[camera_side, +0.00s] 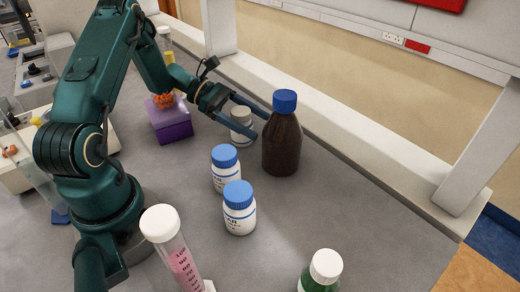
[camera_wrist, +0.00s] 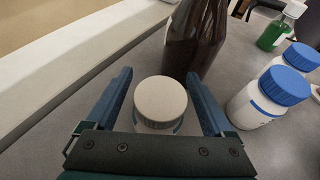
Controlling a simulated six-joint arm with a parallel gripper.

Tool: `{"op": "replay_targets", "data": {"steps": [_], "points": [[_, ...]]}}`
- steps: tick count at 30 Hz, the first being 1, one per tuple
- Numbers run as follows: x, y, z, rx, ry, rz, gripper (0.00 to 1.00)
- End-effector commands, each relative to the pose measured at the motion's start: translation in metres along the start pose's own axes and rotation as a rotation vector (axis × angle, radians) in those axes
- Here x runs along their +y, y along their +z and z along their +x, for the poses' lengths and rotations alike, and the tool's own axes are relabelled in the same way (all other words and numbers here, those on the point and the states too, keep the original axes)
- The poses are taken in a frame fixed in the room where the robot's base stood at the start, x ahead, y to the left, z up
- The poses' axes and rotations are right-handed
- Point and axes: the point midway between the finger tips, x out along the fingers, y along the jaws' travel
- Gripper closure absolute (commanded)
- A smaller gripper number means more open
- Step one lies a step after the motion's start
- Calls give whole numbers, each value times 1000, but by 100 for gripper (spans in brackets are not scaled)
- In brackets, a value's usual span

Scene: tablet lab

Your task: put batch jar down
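A small jar with a whitish cap (camera_side: 241,113), which I take to be the batch jar, stands upright on the grey bench. In the wrist view its cap (camera_wrist: 160,98) lies between my fingers, and its body is mostly hidden under the cap. My gripper (camera_side: 261,125) is open, with one finger on each side of the jar. In the wrist view my gripper (camera_wrist: 160,73) shows a gap between each finger and the cap.
A brown bottle with a blue cap (camera_side: 282,145) stands just beyond my fingertips. Two blue-capped white jars (camera_side: 226,175) (camera_side: 239,213) stand nearby. A purple block (camera_side: 170,120), a pink-filled tube (camera_side: 181,262) and a green bottle (camera_side: 321,276) also stand around. Bench at right is clear.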

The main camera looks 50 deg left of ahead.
Motion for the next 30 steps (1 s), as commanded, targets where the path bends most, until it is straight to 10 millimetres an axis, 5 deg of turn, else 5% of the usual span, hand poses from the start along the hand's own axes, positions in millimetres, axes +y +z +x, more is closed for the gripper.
{"op": "replay_targets", "data": {"steps": [6,19,30], "points": [[0,4,-4,0,2,2,13],[1,3,-68,-2,4,3,13],[0,3,-76,-2,0,1,13]]}}
